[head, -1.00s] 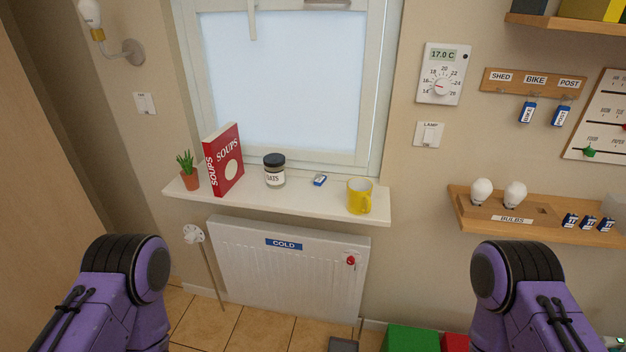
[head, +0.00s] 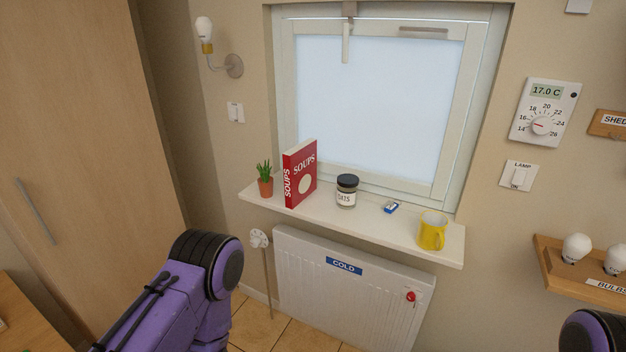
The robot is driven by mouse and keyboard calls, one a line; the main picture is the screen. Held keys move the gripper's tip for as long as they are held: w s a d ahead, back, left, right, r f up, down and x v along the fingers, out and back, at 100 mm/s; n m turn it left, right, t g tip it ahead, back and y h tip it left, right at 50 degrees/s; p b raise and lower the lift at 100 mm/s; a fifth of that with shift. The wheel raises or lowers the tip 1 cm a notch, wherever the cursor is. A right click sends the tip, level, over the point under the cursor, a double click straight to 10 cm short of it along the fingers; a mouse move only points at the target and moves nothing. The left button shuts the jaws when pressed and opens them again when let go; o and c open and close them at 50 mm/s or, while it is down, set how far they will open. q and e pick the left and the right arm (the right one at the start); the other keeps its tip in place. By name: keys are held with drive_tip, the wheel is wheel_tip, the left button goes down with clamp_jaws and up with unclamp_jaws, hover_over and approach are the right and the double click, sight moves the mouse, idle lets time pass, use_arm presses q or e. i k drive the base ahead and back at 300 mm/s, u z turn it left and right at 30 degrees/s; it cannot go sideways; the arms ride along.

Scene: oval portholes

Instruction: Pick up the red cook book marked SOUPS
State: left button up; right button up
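The red cook book marked SOUPS (head: 300,174) stands upright on the white window sill (head: 400,229), toward its left end. Its spine and its front cover with a pale round patch both show. Nothing hides it. Part of my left arm shows at the lower left of the head view, below and in front of the sill, and a bit of my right arm shows at the bottom right corner. Neither gripper is in view.
A potted plant (head: 265,181) stands close left of the book. To its right are an OATS jar (head: 346,192), a small blue-and-white tag (head: 391,208) and a yellow mug (head: 432,232). A radiator (head: 345,295) is below the sill. A tall wooden cupboard (head: 80,120) stands at left.

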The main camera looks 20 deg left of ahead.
sight(300, 162)
drive_tip(key=u, duration=1.95)
drive_tip(key=i, duration=1.75)
drive_tip(key=z, duration=1.75)
